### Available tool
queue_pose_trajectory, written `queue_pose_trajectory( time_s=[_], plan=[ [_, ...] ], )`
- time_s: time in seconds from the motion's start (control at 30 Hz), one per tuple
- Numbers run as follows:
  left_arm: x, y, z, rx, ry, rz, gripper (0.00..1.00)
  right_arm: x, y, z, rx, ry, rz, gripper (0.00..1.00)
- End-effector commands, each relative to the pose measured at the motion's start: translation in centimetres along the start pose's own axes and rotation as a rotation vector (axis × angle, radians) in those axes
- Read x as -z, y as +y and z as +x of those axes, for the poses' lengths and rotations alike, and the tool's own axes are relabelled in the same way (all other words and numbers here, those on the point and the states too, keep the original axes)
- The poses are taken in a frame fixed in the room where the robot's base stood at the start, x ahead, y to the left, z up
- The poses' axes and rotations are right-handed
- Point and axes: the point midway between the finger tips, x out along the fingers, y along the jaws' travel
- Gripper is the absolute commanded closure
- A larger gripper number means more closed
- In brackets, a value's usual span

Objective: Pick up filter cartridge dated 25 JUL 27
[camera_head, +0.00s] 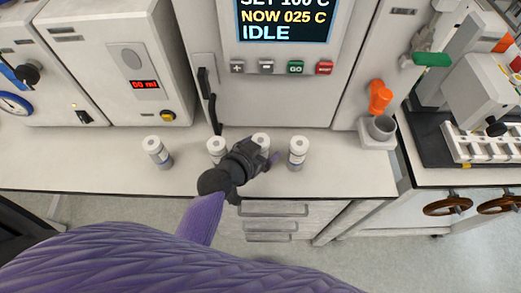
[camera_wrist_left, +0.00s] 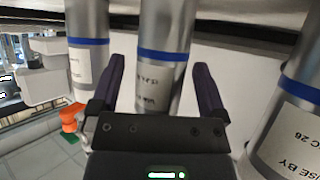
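Several white-capped filter cartridges stand upright in a row on the bench: one at far left (camera_head: 158,152), one left of my gripper (camera_head: 216,147), one at my gripper (camera_head: 261,139) and one to its right (camera_head: 298,152). My left gripper (camera_head: 264,157) is at the third and partly covers it. In the left wrist view its fingers (camera_wrist_left: 160,88) are open on either side of a silver, blue-banded cartridge (camera_wrist_left: 163,45), with gaps visible. That label is partly hidden and I cannot read its date. The nearer cartridge at right (camera_wrist_left: 290,125) shows "USE BY" and "C 26". My right gripper is not in view.
A reactor cabinet with an IDLE display (camera_head: 285,20) stands behind the row, with a black handle (camera_head: 210,100). The bench front edge is close; bare bench lies left of the row.

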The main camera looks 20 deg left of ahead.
Motion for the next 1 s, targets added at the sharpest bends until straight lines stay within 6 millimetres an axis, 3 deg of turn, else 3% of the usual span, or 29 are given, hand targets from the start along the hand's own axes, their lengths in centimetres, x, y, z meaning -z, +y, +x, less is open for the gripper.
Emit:
queue_pose_trajectory(
  time_s=[0.03,0.07,0.43,0.77,1.0],
  plan=[
    [0.0,0.0,0.0,0.000,0.000,0.000,0.17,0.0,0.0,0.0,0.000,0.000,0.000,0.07],
    [0.0,0.0,0.0,0.000,0.000,0.000,0.24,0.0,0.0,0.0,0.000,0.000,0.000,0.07],
    [0.0,0.0,0.0,0.000,0.000,0.000,1.00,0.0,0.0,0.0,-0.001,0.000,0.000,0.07],
    [0.3,0.0,-0.2,0.000,0.001,0.001,1.00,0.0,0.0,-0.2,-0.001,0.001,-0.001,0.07],
    [5.8,0.0,-3.2,0.001,0.005,0.002,1.00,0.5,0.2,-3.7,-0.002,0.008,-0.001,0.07]
  ],
)
